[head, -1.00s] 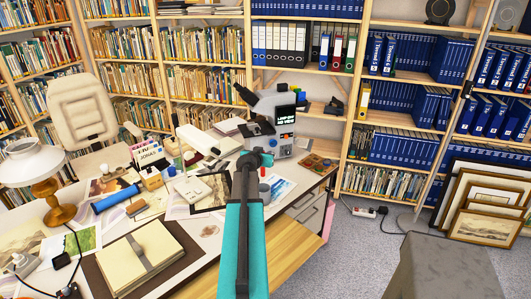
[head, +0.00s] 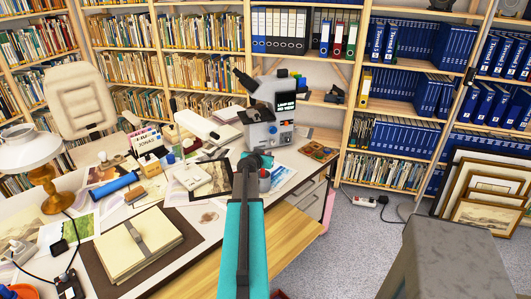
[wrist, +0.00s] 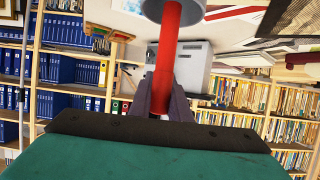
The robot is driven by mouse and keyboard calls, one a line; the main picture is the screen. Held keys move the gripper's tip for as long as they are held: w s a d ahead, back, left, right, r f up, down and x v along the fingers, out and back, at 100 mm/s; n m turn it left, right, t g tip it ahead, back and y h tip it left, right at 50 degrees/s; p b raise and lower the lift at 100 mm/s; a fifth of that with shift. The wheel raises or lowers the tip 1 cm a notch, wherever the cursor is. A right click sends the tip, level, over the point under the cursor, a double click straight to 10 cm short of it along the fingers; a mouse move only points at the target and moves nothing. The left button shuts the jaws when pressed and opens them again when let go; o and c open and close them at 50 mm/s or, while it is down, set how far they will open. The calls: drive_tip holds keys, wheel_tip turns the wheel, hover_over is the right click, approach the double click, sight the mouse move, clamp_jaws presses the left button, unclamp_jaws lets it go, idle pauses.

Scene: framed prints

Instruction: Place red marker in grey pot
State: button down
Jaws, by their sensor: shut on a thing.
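The red marker (wrist: 168,65) is between the fingers of my gripper (wrist: 162,95) in the wrist view. My gripper is shut on it. The marker's other end overlaps the grey pot (wrist: 148,12) at the top edge of that view. I cannot tell how far inside the rim it is. In the head view my gripper (head: 257,160) is over the right part of the desk, and a bit of the red marker (head: 264,173) shows just above the pot (head: 265,185). My teal arm hides part of this area.
A microscope (head: 268,115) stands just behind my gripper. A notebook (head: 140,246) is at the desk's front. A grey block (head: 450,260) stands on the floor at right.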

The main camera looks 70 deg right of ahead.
sight(263, 181)
drive_tip(key=shift+f+b, duration=1.15)
drive_tip(key=shift+f, duration=1.8)
drive_tip(key=c, duration=1.6)
unclamp_jaws()
